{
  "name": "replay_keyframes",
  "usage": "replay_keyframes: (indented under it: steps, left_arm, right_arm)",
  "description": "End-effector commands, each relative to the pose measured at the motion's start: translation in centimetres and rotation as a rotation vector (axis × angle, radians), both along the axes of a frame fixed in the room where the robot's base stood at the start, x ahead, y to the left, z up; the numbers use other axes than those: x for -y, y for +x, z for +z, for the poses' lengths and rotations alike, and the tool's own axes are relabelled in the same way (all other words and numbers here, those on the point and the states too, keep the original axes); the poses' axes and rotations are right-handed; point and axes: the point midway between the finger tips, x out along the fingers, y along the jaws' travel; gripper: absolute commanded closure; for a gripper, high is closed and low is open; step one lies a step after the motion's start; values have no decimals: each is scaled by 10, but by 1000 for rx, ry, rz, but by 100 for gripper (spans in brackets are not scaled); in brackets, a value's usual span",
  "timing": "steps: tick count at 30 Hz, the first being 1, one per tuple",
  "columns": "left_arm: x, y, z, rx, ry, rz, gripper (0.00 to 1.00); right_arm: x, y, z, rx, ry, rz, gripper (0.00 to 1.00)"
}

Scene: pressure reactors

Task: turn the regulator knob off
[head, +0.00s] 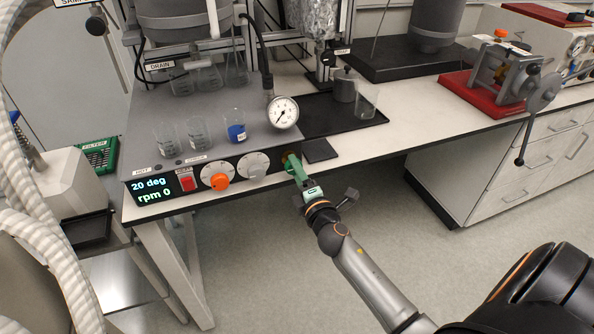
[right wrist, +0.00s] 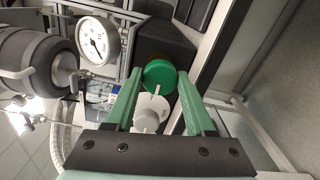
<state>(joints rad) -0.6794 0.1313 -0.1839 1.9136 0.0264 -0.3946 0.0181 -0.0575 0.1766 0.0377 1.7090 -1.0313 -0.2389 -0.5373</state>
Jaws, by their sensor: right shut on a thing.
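A round green knob (right wrist: 158,76) with a pale pointer line sits between the fingertips of my right gripper (right wrist: 160,78) in the right wrist view. The green fingers are shut on its sides. In the head view, my right gripper (head: 292,166) reaches the right end of the black control panel and largely hides this knob. Left of it on the panel are a white dial (head: 253,165) and an orange knob (head: 220,181) on a white dial. The display (head: 150,190) reads 20 deg and rpm 0. My left gripper is not in view.
A pressure gauge (head: 283,112) stands just above the gripped knob. Several glass beakers stand on the grey bench top left of it. A black tray (head: 330,122) lies to the right. The floor in front of the bench is clear.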

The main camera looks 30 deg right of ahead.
Motion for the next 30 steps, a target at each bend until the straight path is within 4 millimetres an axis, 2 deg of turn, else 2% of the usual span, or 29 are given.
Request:
replay_keyframes:
  steps: [11, 12, 20, 30]
  left_arm:
    - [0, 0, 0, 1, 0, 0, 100]
    - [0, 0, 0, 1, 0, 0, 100]
    - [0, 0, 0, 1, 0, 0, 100]
    - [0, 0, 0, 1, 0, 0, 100]
  right_arm:
    - [0, 1, 3, 3, -11, 2, 100]
    - [0, 1, 3, 3, -11, 2, 45]
    - [0, 0, 1, 1, -7, 0, 16]
    - [-1, -5, 0, -1, -5, 1, 16]
